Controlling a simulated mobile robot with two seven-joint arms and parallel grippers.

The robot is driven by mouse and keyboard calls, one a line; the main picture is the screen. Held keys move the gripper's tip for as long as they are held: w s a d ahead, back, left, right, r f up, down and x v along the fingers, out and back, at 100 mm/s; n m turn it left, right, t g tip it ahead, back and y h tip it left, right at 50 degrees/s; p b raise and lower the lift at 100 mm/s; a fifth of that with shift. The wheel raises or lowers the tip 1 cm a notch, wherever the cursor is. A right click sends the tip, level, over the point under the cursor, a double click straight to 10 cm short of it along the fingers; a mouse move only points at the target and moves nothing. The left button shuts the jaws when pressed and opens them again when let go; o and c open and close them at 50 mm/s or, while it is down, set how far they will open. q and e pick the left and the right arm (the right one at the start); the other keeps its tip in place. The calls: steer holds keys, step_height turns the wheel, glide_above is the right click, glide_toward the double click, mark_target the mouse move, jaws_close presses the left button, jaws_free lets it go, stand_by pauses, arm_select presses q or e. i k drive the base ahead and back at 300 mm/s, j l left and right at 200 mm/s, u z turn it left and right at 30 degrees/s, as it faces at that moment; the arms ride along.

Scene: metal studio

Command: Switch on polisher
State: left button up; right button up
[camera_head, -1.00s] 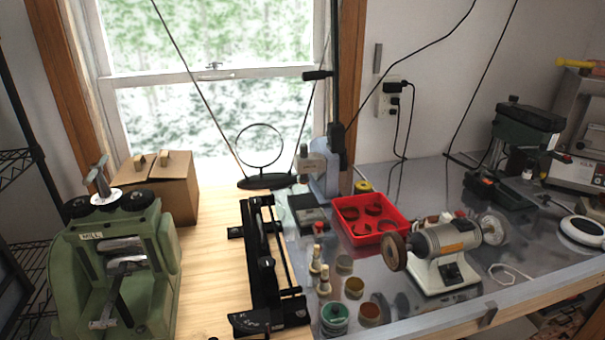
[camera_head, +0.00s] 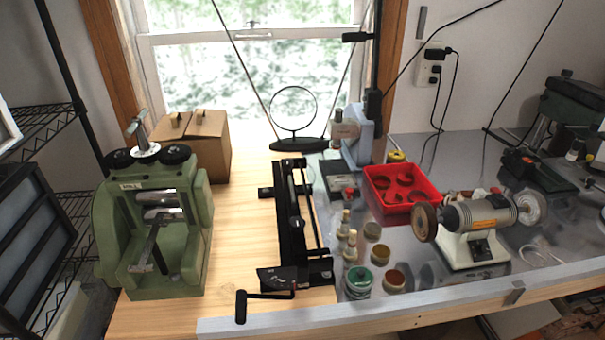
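The polisher (camera_head: 465,217) stands on the grey metal top at the right of the head view. It is a grey motor on a pale base, with a brown wheel (camera_head: 425,222) on its left end and a whitish wheel (camera_head: 532,207) on its right end. A dark switch area (camera_head: 480,247) shows on the front of the base; its position is too small to tell. Neither of my grippers shows in this view.
A red tray (camera_head: 388,207) sits behind the polisher, with small jars (camera_head: 358,280) to its left. A black tool (camera_head: 292,225) and a green rolling mill (camera_head: 160,222) stand further left. A light front rail (camera_head: 420,303) edges the bench. A wire shelf (camera_head: 40,130) is at far left.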

mark_target(498, 197)
steer(key=z, duration=1.25)
